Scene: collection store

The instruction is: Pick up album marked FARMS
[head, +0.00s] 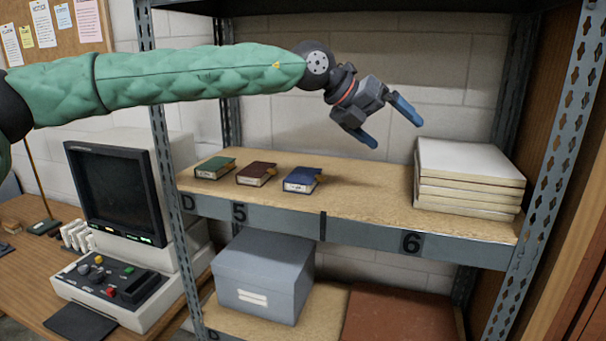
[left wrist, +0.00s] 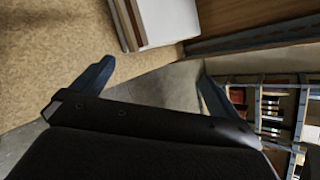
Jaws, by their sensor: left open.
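Three small albums lie on the upper shelf in the head view: a green one (head: 215,167) at the left, a dark red one (head: 256,173) in the middle and a dark blue one (head: 302,179) at the right. Each has a pale label on its near edge, too small to read, so I cannot tell which is marked FARMS. My left gripper (head: 393,125) is open and empty, above the shelf and to the right of the blue album. Its open fingers also show in the left wrist view (left wrist: 152,82), with no album between them. My right gripper is not in view.
A stack of large pale volumes (head: 468,190) stands at the shelf's right end, and also shows in the left wrist view (left wrist: 165,20). Metal uprights (head: 548,170) bound the shelf. The board (head: 365,190) between albums and stack is bare. A grey box (head: 265,275) sits below.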

